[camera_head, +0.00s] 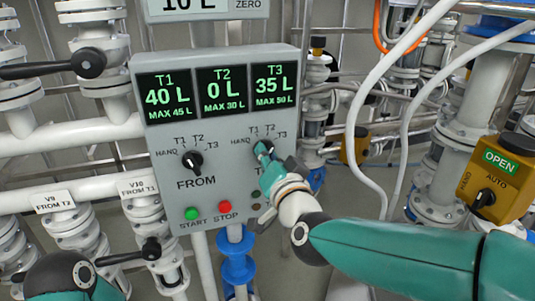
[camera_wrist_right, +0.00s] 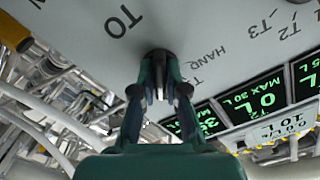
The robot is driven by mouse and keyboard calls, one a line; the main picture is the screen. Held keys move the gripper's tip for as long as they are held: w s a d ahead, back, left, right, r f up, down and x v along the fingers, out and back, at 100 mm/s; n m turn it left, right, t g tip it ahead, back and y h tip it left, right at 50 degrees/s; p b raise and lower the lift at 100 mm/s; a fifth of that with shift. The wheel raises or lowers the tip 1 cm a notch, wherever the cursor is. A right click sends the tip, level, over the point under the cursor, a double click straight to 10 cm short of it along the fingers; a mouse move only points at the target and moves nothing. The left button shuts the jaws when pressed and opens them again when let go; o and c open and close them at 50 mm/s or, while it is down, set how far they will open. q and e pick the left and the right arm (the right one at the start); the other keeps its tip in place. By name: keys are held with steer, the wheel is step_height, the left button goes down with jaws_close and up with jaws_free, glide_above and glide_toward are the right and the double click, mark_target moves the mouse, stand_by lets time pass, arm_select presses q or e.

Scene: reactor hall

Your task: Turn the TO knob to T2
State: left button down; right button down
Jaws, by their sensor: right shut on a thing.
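The grey control panel (camera_head: 225,200) carries a FROM knob (camera_head: 191,161) at left and the TO knob at right. My right gripper (camera_head: 264,150) is shut on the TO knob and covers most of it. Labels HAND, T1, T2 and T3 surround the knob. In the right wrist view the black TO knob (camera_wrist_right: 158,55) sits between the two teal fingers of my right gripper (camera_wrist_right: 160,75), with the TO label beside it. The knob's pointer is hidden, so its setting cannot be told. My left arm shows at the bottom left; its gripper is out of view.
Displays (camera_head: 220,90) read T1 40 L, T2 0 L, T3 35 L. A green START button (camera_head: 191,213) and red STOP button (camera_head: 225,207) are below the knobs.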

steer(key=shift+f+n, duration=0.2)
steer(key=shift+n, duration=1.1)
steer(key=shift+f, duration=0.1)
steer(key=c, duration=1.2)
jaws_free()
steer(key=shift+r, duration=0.2)
steer(key=v, duration=1.2)
